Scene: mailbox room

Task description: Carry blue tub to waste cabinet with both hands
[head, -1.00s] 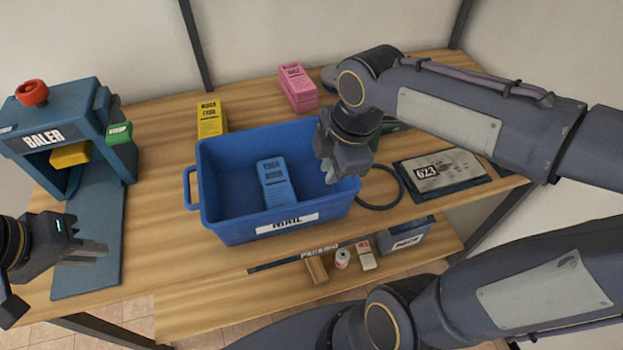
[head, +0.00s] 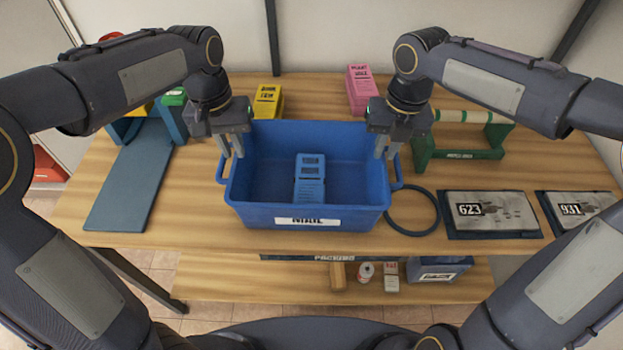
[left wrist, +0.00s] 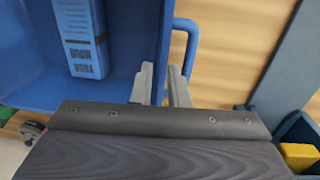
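The blue tub (head: 310,215) stands on the wooden table with a blue-topped stack of mail (head: 310,178) inside and a white label on its front. My left gripper (head: 232,150) is at the tub's left side, fingers pointing down and apart. In the left wrist view its fingers (left wrist: 162,85) appear on either side of the tub's rim, by the side handle (left wrist: 192,40). My right gripper (head: 387,150) is at the tub's right side, fingers down and apart near the rim and right handle (head: 397,172). Contact is unclear on both sides. No waste cabinet is identifiable.
A yellow stack (head: 267,101) and a pink stack (head: 361,88) stand behind the tub. A green stand (head: 462,140), black ring (head: 411,212) and plates 623 (head: 490,214) and 931 (head: 575,211) are right. The baler's blue board (head: 135,185) is left. A lower shelf (head: 230,275) holds small items.

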